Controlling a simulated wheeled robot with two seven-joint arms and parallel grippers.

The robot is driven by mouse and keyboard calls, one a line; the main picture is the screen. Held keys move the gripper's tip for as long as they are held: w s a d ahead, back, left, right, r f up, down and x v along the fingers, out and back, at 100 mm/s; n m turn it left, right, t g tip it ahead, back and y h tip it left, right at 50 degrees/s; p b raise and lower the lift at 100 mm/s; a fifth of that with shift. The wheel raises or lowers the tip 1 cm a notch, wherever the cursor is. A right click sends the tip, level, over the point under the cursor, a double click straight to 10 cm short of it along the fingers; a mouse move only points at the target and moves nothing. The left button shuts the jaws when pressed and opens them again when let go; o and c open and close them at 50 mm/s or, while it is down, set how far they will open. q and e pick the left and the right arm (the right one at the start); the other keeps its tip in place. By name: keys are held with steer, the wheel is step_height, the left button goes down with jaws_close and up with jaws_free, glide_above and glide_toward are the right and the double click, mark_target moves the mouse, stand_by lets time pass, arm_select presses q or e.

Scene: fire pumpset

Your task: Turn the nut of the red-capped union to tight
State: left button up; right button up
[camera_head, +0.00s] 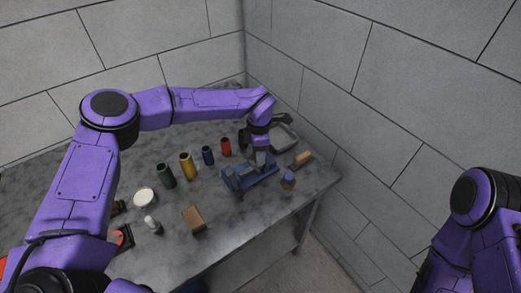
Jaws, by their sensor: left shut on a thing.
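My left gripper (260,157) reaches over from the left and points down at a blue fixture (238,181) near the right end of the table. It is shut on a small part at the fixture. The fingers and wrist hide most of that part, and I cannot tell whether it is the union's nut. No red cap shows clearly at the fixture. My right arm shows at the lower right edge; its gripper is out of view.
Green (166,176), yellow (187,166), blue (208,155) and red (226,147) cylinders stand in a row left of the fixture. Walls stand close behind and right.

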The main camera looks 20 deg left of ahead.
arm_select(q)
steer(key=shift+a+m, duration=0.15)
steer(key=shift+m, duration=0.95)
steer(key=o, duration=1.1)
steer(key=shift+a, duration=0.1)
steer(key=shift+c, duration=0.2)
steer(key=shift+a, duration=0.1)
steer(key=shift+r, duration=0.15)
step_height(320, 180, up, 10)
steer(key=b, duration=0.2)
steer(key=shift+s+f+b, duration=0.1)
steer(key=shift+f+b, duration=0.1)
steer(key=shift+b, duration=0.2)
steer(key=shift+r, duration=0.4)
